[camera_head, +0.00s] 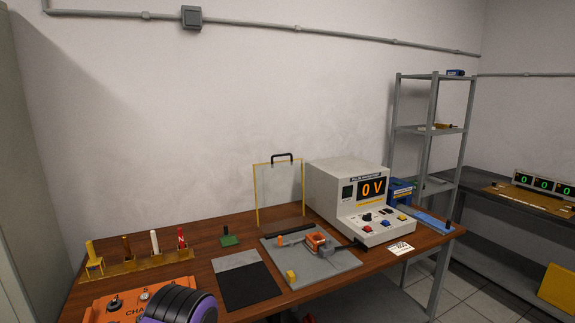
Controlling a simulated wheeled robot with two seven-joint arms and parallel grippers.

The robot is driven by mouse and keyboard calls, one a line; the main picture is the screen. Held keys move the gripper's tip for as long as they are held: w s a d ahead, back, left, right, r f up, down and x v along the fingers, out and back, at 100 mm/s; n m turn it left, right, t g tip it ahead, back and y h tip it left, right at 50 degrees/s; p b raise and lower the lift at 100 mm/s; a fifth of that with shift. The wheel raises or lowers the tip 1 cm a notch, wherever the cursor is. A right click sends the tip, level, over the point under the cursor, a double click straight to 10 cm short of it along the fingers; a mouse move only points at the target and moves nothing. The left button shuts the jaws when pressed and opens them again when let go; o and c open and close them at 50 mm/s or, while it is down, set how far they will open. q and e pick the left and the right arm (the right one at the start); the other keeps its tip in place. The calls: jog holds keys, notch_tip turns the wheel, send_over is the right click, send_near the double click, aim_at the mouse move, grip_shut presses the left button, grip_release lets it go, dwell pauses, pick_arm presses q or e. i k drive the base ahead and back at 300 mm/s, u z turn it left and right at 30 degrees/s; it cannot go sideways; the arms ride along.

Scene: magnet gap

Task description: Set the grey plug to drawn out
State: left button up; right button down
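An orange square coil-like piece (318,242) stands on a grey base plate (345,262) in the middle of the table. A small grey part (327,246) shows at it; I cannot tell whether this is the grey plug or how far in or out it sits. No gripper fingers show in the head view, so both grippers are out of sight.
A clear panel with a yellow frame and black handle (281,158) stands behind the plate. A dark mat (249,286) lies left of it. A rack (140,264) holds several upright rods.

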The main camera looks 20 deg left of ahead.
aim_at(326, 252)
jog(key=z, duration=0.05)
jog(key=k, duration=0.55)
jog(key=u, duration=0.55)
jog(key=i, duration=1.2)
jog(key=z, duration=0.8)
